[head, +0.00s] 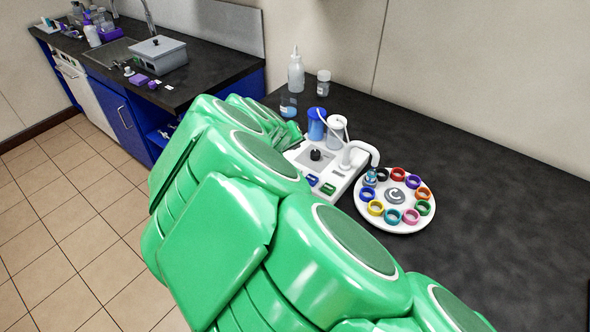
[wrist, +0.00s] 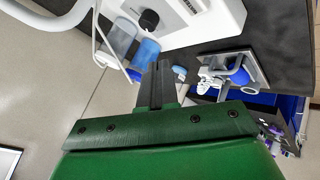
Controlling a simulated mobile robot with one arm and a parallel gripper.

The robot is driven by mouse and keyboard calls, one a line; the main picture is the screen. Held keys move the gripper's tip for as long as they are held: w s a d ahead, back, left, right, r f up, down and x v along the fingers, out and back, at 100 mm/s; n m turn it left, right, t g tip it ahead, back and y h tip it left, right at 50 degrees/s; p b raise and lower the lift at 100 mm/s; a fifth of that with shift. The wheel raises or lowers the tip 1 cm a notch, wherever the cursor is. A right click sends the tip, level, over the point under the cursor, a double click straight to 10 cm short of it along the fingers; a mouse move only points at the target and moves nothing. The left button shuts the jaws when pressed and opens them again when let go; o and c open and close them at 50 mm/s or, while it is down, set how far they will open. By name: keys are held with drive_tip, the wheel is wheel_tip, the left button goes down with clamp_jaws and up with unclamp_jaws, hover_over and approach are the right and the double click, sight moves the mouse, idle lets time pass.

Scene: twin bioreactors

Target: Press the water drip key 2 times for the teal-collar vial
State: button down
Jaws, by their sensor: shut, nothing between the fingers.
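A white dispenser (head: 340,180) stands on the dark bench, with a blue key (head: 312,180) and a green key (head: 328,188) on its front; their labels are too small to read. Its spout (head: 362,150) bends over the rim of a white round carousel (head: 360,222) with coloured collars. A teal collar (head: 392,216) is at the carousel's front, away from the spout. A small bluish vial (head: 370,178) stands at the spout; its collar colour is unclear. My gripper (wrist: 161,84) is shut and empty in the wrist view; my green arm hides its fingertips in the head view.
A blue container (head: 316,123) and a pale container (head: 336,130) stand behind the dispenser, near a squeeze bottle (head: 296,72). A black knob (head: 316,154) is on the dispenser's top. The bench right of the carousel is clear. A sink counter (head: 200,62) stands at the left.

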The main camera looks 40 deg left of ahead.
drive_tip(key=shift+f, duration=3.15)
drive_tip(key=shift+f, duration=0.2)
drive_tip(key=shift+f, duration=0.2)
drive_tip(key=shift+f, duration=0.4)
idle(0.5)
drive_tip(key=shift+r, duration=0.85)
drive_tip(key=shift+r, duration=2.5)
